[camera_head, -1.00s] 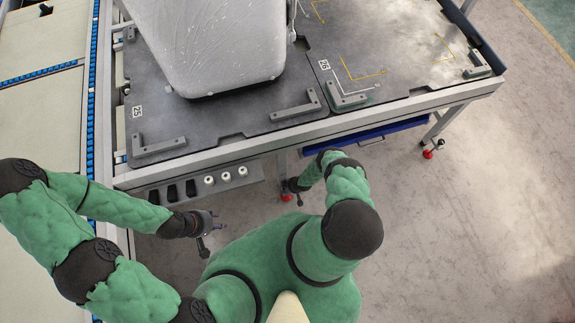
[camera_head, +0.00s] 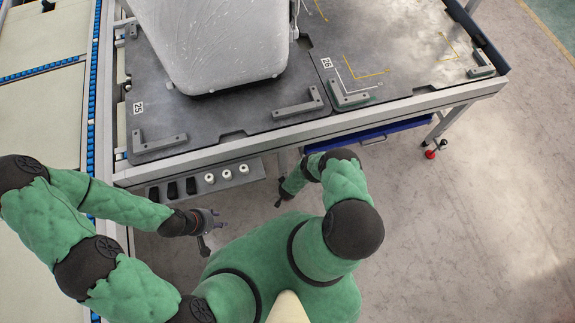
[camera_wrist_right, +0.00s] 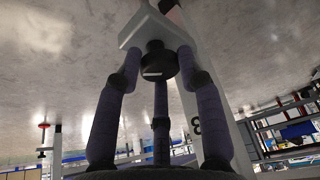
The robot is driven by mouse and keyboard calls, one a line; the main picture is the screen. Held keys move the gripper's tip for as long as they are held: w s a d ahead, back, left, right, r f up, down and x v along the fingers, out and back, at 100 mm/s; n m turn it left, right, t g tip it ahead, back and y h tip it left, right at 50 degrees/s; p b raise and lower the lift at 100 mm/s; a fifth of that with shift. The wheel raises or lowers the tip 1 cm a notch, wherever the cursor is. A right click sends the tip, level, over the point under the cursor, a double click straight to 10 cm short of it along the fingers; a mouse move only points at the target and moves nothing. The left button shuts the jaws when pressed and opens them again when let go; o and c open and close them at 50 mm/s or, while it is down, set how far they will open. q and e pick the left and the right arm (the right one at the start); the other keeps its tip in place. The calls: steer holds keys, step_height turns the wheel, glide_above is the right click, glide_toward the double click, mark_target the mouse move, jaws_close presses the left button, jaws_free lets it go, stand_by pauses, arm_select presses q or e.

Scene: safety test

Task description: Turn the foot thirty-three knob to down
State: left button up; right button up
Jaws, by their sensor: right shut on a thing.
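In the right wrist view a black round knob (camera_wrist_right: 158,64) with a pale mark on its face sits at a grey-white bracket (camera_wrist_right: 165,35) on a pale leg. A dark digit shows on the leg (camera_wrist_right: 196,122); the rest of the label is hidden by a finger. The purple-grey fingers of my right gripper (camera_wrist_right: 156,85) are shut around the knob. In the head view my right gripper (camera_head: 283,194) is below the table's front edge, and the knob is hidden. My left gripper (camera_head: 208,226) is open and empty, below the table's front left part.
A table (camera_head: 225,112) carries a large grey-white wrapped load (camera_head: 215,50) and grey corner brackets. A panel with black switches and white knobs (camera_head: 226,175) hangs under its front edge. A blue drawer (camera_head: 365,133) and a red-footed leg (camera_head: 430,154) are to the right. Floor at right is clear.

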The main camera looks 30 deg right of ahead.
steer(key=m+b, duration=0.2)
steer(key=m+g+h+b, duration=0.1)
steer(key=m+b, duration=0.1)
steer(key=shift+w+m+h, duration=0.3)
steer(key=shift+w, duration=0.1)
steer(key=shift+m+b, duration=0.6)
steer(key=shift+m, duration=0.1)
steer(key=shift+r, duration=0.1)
steer(key=o, duration=1.2)
steer(key=shift+c, duration=0.2)
steer(key=shift+s, duration=0.1)
steer(key=v, duration=0.3)
steer(key=shift+s+a, duration=0.1)
steer(key=shift+a, duration=0.2)
steer(key=s+a, duration=0.5)
steer(key=a, duration=0.4)
steer(key=shift+s+a, duration=0.4)
